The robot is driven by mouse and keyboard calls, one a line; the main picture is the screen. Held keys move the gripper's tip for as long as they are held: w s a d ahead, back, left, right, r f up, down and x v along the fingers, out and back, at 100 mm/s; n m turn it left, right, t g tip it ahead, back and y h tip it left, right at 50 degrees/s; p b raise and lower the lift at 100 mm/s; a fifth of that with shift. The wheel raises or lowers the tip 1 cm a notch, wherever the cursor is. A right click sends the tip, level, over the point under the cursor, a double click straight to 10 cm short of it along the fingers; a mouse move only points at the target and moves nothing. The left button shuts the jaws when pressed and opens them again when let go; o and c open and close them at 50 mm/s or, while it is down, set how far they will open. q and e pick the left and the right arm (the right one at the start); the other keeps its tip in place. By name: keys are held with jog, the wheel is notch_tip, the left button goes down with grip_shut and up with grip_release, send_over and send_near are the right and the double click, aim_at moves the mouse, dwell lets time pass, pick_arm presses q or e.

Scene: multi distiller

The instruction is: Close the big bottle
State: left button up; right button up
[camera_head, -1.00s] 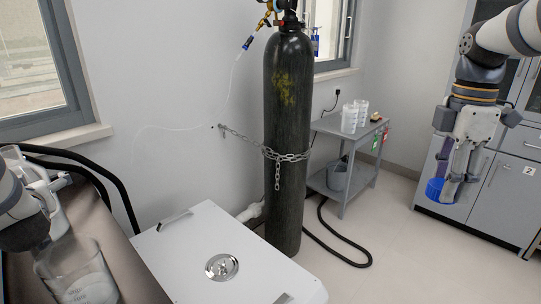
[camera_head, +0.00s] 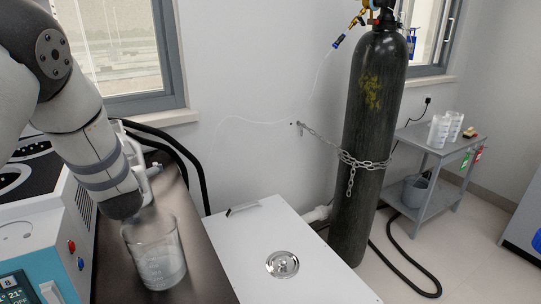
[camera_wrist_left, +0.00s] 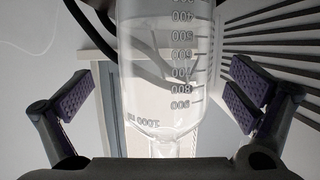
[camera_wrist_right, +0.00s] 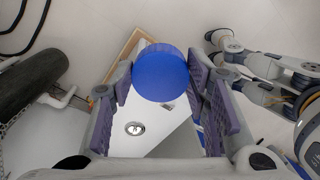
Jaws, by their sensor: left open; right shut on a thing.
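A clear bottle (camera_wrist_left: 160,60) with printed marks and "1000 ml" appears upside down in the left wrist view, its narrowing end at the bottom of the picture. My left gripper (camera_wrist_left: 162,95) is open, with a finger on either side of the bottle and gaps between. In the head view the left arm mostly hides this gripper. My right gripper (camera_wrist_right: 160,80) is shut on a round blue cap (camera_wrist_right: 161,74). A blue patch, apparently the cap, shows at the right edge of the head view (camera_head: 538,240). The rest of the right gripper is outside that view.
A clear glass beaker (camera_head: 155,258) stands on the dark counter (camera_head: 205,268) below my left arm. A blue-and-white device (camera_head: 50,230) is at left. A white chest (camera_head: 260,225) and a chained black gas cylinder (camera_head: 370,150) stand to the right. A grey cart (camera_head: 437,150) is farther back.

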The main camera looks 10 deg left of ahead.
pick_arm(q)
jog(key=w+a+f, duration=0.2)
jog(key=a, duration=0.1)
jog(key=shift+w+f+b, duration=0.15)
jog(key=shift+w+b, duration=0.1)
jog(key=shift+b, duration=0.1)
pick_arm(e)
notch_tip(320, 180, down, 2)
jog(key=shift+w+f, duration=0.1)
pick_arm(q)
jog(key=shift+w+a, duration=0.25)
jog(key=shift+w, duration=0.15)
pick_arm(e)
jog(key=shift+f, duration=0.1)
pick_arm(q)
jog(key=c, duration=1.6)
jog(key=shift+r, duration=0.25)
jog(key=shift+c, duration=1.4)
jog(key=shift+r, duration=0.1)
